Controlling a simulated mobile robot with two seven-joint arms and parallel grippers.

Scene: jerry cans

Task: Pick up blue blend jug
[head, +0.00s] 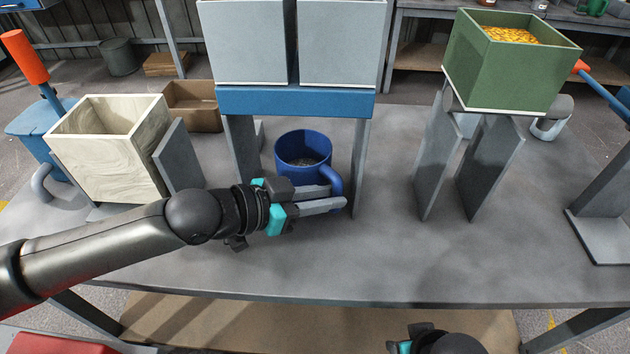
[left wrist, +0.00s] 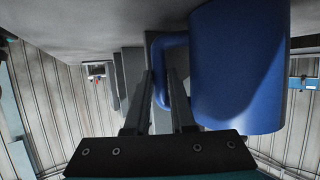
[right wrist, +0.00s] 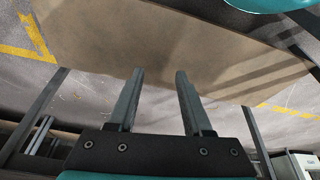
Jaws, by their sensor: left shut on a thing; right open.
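The blue blend jug (head: 303,148) stands upright on the grey table, below the blue hopper stand and between its legs. Its handle (head: 335,182) points toward the front right. My left gripper (head: 335,198) reaches in from the left and is shut on the handle. In the left wrist view the jug (left wrist: 238,65) fills the right side, and its handle (left wrist: 160,70) lies between the fingers (left wrist: 160,85). My right gripper (right wrist: 157,80) is open and empty, low in front of the table. In the head view only its wrist shows at the bottom edge.
Stand legs (head: 361,165) rise close on both sides of the jug, with two pale bins (head: 340,45) overhead. The table front (head: 390,265) is clear.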

